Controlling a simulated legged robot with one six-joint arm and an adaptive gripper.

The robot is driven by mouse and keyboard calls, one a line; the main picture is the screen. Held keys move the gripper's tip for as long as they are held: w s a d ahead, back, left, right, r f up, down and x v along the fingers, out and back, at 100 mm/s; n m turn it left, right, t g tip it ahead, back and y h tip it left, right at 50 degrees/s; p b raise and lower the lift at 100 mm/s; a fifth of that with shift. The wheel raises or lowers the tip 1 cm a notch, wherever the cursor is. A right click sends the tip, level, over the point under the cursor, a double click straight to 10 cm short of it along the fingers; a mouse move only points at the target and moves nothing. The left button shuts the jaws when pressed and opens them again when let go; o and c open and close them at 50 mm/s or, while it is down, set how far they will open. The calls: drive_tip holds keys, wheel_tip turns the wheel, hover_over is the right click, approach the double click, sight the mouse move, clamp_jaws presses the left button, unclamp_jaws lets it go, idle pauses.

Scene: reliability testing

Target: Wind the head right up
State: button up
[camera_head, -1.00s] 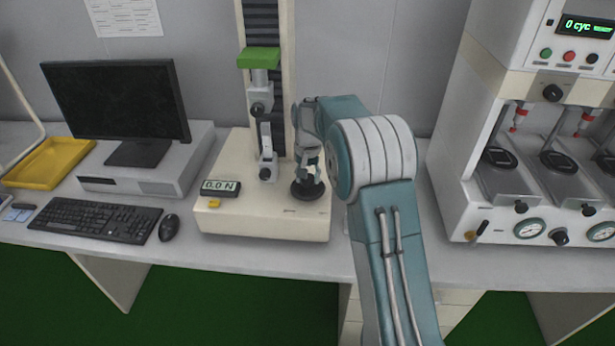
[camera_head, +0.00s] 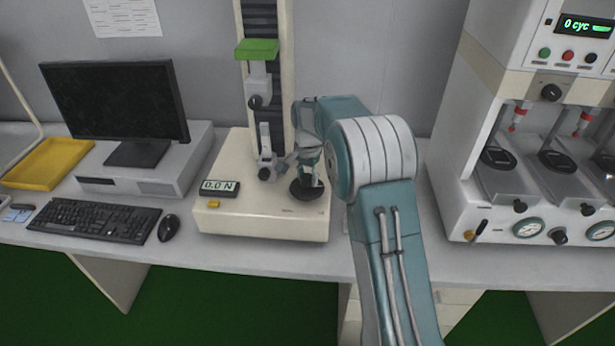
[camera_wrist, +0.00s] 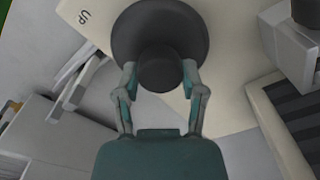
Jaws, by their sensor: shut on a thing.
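The green-topped head (camera_head: 257,49) sits on the cream test stand's column (camera_head: 290,75), with a grey upper clamp (camera_head: 256,95) hanging under it. A lower clamp (camera_head: 265,165) stands on the base, apart from the upper one. A dark round handwheel (camera_head: 301,194) lies on the base to its right. My gripper (camera_wrist: 160,74) is shut on the handwheel's dark knob (camera_wrist: 160,60), one finger on each side. The wheel's disc (camera_wrist: 160,25) shows in the wrist view beside an "UP" mark (camera_wrist: 74,19). In the head view my arm partly hides the gripper.
The stand's readout (camera_head: 219,187) shows 0.0 N. A keyboard (camera_head: 95,219), mouse (camera_head: 169,228) and monitor (camera_head: 115,105) are on the left, with a yellow tray (camera_head: 47,163) beyond. A white multi-station tester (camera_head: 490,215) stands to the right of my arm.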

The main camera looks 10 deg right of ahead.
sight(306, 176)
drive_tip(key=shift+f, duration=0.1)
drive_tip(key=o, duration=1.1)
drive_tip(key=shift+w, duration=0.1)
drive_tip(key=shift+o, duration=0.2)
drive_tip(key=shift+a, duration=0.1)
wheel_tip(306, 176, up, 12)
